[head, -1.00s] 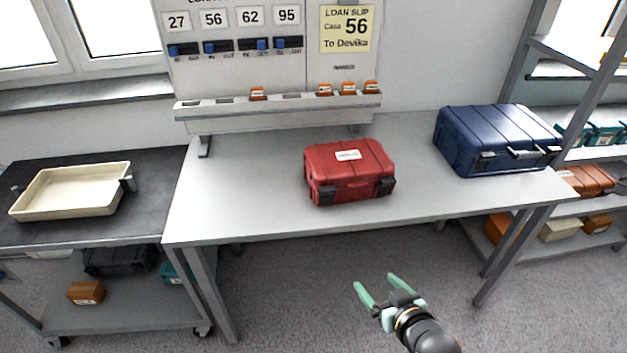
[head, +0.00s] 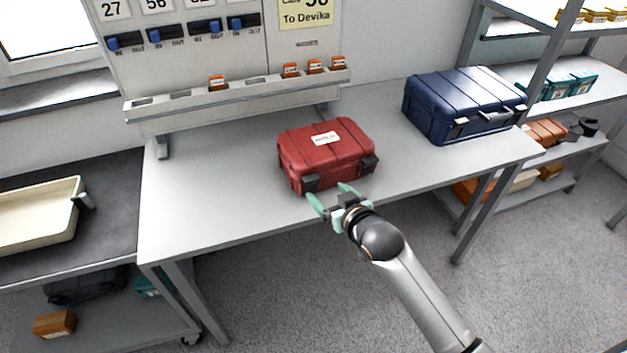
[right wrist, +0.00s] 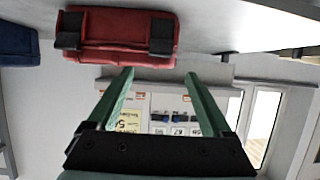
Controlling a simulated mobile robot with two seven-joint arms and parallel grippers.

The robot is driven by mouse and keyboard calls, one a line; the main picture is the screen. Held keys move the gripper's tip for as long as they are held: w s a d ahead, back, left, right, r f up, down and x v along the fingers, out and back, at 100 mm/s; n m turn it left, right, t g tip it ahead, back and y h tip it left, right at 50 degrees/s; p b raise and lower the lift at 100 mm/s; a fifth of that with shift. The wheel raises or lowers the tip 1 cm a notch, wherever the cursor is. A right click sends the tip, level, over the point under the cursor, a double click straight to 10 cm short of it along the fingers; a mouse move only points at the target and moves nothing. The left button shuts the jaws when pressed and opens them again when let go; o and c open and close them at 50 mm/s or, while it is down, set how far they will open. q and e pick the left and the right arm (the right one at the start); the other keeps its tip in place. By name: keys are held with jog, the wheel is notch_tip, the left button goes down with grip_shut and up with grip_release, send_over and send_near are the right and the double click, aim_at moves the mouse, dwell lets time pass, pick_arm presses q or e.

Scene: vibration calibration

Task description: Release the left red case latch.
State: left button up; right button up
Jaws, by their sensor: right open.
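The red case (head: 326,150) stands closed on the grey table (head: 215,205), with a white label on top. Its left latch (head: 310,183) and right latch (head: 369,165) are dark blocks on the front face. Both look shut against the case. My right gripper (head: 332,196) is open and empty, its green fingers just in front of the case, nearer the left latch. In the right wrist view the case (right wrist: 125,28) appears upside down, with the left latch (right wrist: 162,35) on the right, beyond the fingertips. Contact cannot be told. My left gripper is out of view.
A blue case (head: 465,100) stands to the right on the same table. A board with a slotted rail (head: 240,95) rises behind. A cream tray (head: 35,215) is on the dark side table at left. The table is clear left of the red case.

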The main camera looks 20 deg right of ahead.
aim_at(313, 180)
jog(key=x, duration=0.8)
jog(key=shift+w+f+b, duration=0.1)
jog(key=shift+w+b, duration=0.25)
jog(key=shift+f, duration=0.1)
grip_shut()
